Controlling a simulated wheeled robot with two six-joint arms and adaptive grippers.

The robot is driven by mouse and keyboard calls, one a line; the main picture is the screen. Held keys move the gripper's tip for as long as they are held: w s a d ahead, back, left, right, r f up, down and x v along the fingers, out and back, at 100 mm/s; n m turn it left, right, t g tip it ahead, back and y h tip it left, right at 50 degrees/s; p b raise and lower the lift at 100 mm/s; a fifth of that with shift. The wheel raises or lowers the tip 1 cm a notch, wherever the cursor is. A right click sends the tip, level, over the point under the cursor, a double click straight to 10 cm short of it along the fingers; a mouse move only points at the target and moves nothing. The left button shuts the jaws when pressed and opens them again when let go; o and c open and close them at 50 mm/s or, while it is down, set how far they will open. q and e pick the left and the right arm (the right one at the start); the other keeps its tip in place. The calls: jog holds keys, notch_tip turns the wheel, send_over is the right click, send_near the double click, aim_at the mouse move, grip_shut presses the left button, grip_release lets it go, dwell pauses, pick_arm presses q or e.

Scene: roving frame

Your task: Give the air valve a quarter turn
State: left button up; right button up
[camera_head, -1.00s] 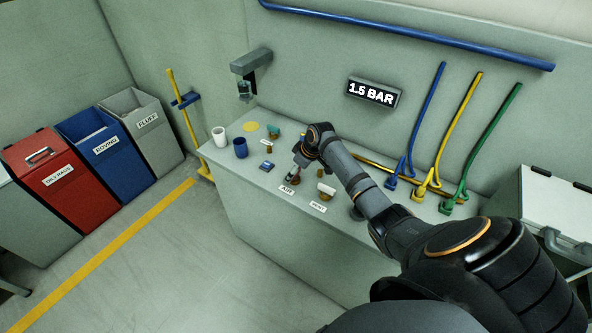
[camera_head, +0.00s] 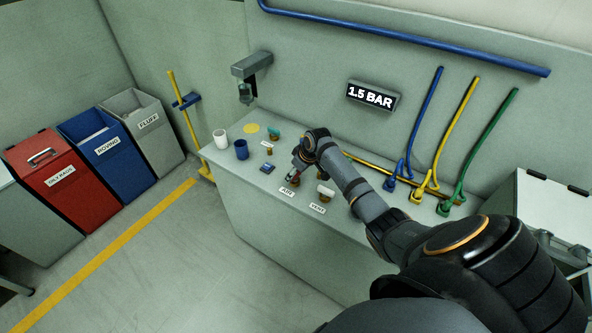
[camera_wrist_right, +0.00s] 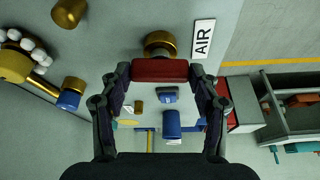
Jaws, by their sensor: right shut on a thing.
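The air valve shows in the right wrist view as a red handle (camera_wrist_right: 160,70) on a round brass base (camera_wrist_right: 160,43), next to the AIR label (camera_wrist_right: 203,38). My right gripper (camera_wrist_right: 160,72) has one finger at each end of the red handle and is shut on it. In the head view, my right gripper (camera_head: 294,176) is down at the bench behind the AIR label (camera_head: 287,191) and mostly hides the valve. The wall display (camera_head: 372,95) reads 1.5 BAR. My left gripper is not in view.
A white-handled valve (camera_head: 325,191) stands close by, at the VENT label (camera_head: 317,208). A blue cup (camera_head: 241,149), a white cup (camera_head: 220,138) and a teal-handled valve (camera_head: 274,136) stand on the bench's left part. Blue, yellow and green hoses (camera_head: 506,140) run up the wall at the right.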

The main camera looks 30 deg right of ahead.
jog(key=m+p, duration=0.1)
jog(key=p, duration=0.1)
jog(key=m+h+p, duration=0.1)
jog(key=m, duration=0.1)
jog(key=shift+a+r+m+p, duration=0.15)
jog(key=shift+r+m+p, duration=0.15)
jog(key=shift+r+p, duration=0.05)
jog(key=m+h+p, duration=0.1)
jog(key=m+p, duration=0.1)
jog(key=shift+a+f+m, duration=0.1)
jog(key=shift+m, duration=0.2)
jog(key=shift+f+m+h+p, duration=0.1)
jog(key=shift+m+h+p, duration=0.3)
jog(key=shift+m, duration=0.6)
jog(key=shift+w+m+h, duration=0.1)
jog(key=shift+m+h, duration=0.3)
jog(key=shift+m, duration=0.4)
jog(key=shift+a+f+m+g+h, duration=0.1)
jog(key=shift+m+g+h, duration=0.25)
jog(key=shift+m, duration=0.55)
jog(key=shift+w+m+g+h+b, duration=0.1)
jog(key=shift+m+g+h+b, duration=0.25)
jog(key=shift+m, duration=0.8)
jog(key=shift+m+g+h+b, duration=0.1)
jog(key=shift+m+g+b, duration=0.45)
jog(key=shift+m, duration=0.6)
jog(key=o, duration=1.1)
jog(key=shift+o, duration=0.2)
